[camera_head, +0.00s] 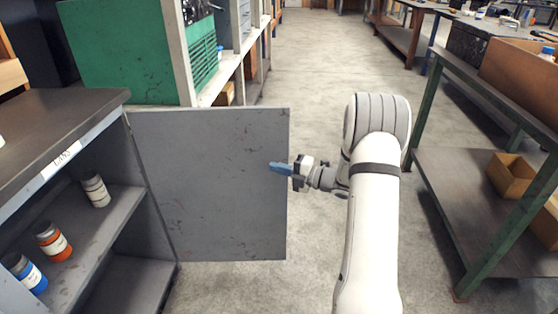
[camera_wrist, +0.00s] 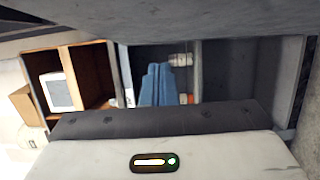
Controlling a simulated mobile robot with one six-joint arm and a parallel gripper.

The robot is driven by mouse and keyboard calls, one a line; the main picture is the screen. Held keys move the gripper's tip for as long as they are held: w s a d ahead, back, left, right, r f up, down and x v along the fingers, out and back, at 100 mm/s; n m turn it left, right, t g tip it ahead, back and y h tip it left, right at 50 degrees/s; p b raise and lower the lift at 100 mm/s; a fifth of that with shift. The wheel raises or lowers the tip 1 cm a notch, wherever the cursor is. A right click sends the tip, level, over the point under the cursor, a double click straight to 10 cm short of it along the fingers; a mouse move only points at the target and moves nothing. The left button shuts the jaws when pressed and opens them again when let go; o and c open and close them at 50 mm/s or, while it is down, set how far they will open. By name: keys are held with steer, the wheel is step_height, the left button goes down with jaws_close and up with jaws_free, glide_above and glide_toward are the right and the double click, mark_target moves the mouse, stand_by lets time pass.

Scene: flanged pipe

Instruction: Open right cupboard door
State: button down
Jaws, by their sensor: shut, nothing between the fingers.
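The right cupboard door (camera_head: 215,185) is a scuffed grey panel. It stands swung wide open, its hinge side at the cupboard (camera_head: 60,120) on the left. My gripper (camera_head: 280,168) has blue fingers and is at the door's free edge, in front of its face in the head view. The fingers are shut with nothing between them; whether they touch the door I cannot tell. In the wrist view the blue fingers (camera_wrist: 156,84) point toward the open cupboard shelves.
Inside the cupboard are a white-labelled jar (camera_head: 95,190), an orange jar (camera_head: 53,242) and a blue jar (camera_head: 25,273). A green panel (camera_head: 125,50) stands behind the door. A green-legged workbench (camera_head: 470,190) is on the right. Concrete floor (camera_head: 310,60) lies clear between.

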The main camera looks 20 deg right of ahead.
steer(key=w+d+p+v, duration=0.1)
steer(key=p+v, duration=0.1)
steer(key=v, duration=0.8)
steer(key=s+a+r+n+g+h+p, duration=0.4)
steer(key=s+a+r+n+g+p, duration=0.6)
steer(key=s+a+r+n, duration=0.7)
steer(key=s+d+r+n+h+p, duration=0.1)
steer(key=s+r+n+h+p, duration=0.4)
steer(key=n, duration=0.8)
steer(key=s+d+r+n+t+h+p, duration=0.1)
steer(key=s+r+n+h+p, duration=0.4)
steer(key=r+n, duration=0.5)
steer(key=s+n, duration=0.2)
steer(key=n, duration=0.1)
steer(key=shift+s+n+t, duration=0.3)
steer(key=shift+n, duration=0.1)
